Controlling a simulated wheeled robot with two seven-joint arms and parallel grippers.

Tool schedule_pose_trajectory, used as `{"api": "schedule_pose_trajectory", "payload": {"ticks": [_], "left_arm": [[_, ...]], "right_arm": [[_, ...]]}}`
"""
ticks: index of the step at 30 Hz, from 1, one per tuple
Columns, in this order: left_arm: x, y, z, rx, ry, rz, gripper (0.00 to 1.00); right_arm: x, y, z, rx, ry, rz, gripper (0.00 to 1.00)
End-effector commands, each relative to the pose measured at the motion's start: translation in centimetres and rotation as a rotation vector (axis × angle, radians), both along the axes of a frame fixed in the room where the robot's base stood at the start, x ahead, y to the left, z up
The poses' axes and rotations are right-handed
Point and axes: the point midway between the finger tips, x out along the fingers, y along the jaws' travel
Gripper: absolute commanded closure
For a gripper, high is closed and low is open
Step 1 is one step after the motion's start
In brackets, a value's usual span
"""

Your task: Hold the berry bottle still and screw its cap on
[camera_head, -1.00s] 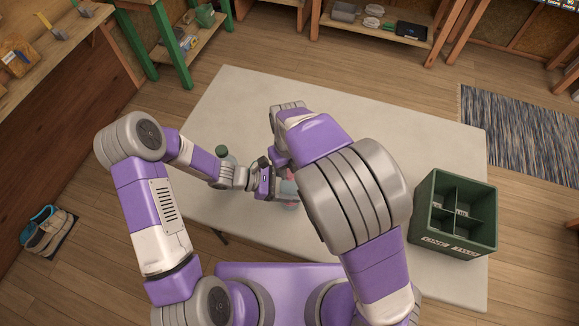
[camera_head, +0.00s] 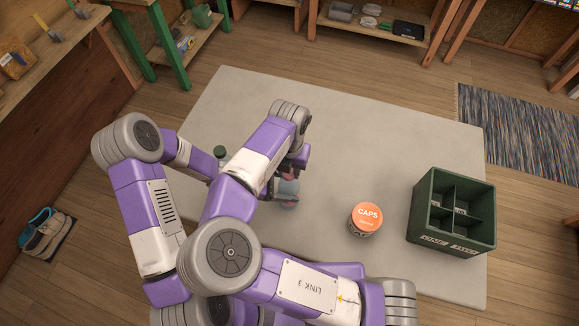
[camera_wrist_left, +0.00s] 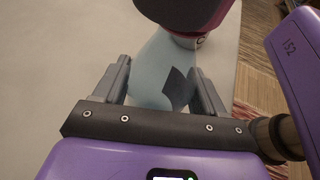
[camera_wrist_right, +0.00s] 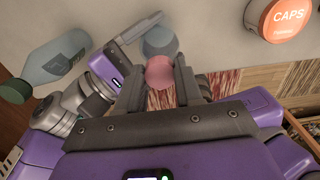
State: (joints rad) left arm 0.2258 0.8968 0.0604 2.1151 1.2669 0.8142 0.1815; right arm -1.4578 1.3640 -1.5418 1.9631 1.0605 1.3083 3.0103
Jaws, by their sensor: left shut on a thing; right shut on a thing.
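The berry bottle (camera_head: 287,191) is pale blue and stands over the table near its middle. My left gripper (camera_head: 274,188) is shut around its body; the left wrist view shows the bottle (camera_wrist_left: 160,75) between both fingers, with a dark patch on its side. The pink cap (camera_wrist_right: 160,73) is between the fingertips of my right gripper (camera_wrist_right: 160,80), which is shut on it. The cap is at the bottle's top end and also shows dark pink in the left wrist view (camera_wrist_left: 200,14). Whether its thread is engaged is hidden.
An orange-lidded caps tin (camera_head: 366,218) stands on the grey table (camera_head: 345,130), right of the bottle. A green divided crate (camera_head: 452,212) stands at the right edge. Another bottle, with a green cap (camera_head: 220,152), stands left behind my arms. The table's back is clear.

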Motion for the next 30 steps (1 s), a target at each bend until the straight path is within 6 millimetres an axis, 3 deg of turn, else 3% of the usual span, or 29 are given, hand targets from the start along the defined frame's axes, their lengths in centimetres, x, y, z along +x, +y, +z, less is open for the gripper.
{"api": "schedule_pose_trajectory", "payload": {"ticks": [2,3,7,16,24,30], "left_arm": [[0.2,0.2,0.0,0.002,0.003,0.010,1.00],[0.2,0.2,0.0,0.002,0.004,0.009,1.00],[0.2,0.1,0.0,0.002,0.003,0.007,1.00],[0.0,0.0,-0.1,0.002,0.001,0.002,1.00],[0.0,0.0,-0.1,0.002,0.002,0.000,1.00],[-0.1,0.0,-0.1,0.002,0.002,0.000,1.00]], "right_arm": [[-0.1,-0.2,-0.1,-0.004,0.004,-0.001,0.92],[-0.1,-0.1,0.0,-0.004,0.004,-0.001,0.58],[-0.1,-0.1,0.0,-0.002,0.003,0.000,0.39],[0.0,0.0,0.2,-0.001,-0.001,0.003,0.39],[0.1,0.0,3.6,-0.002,-0.002,0.004,0.39],[0.0,0.0,4.6,-0.001,0.000,0.003,0.39]]}}
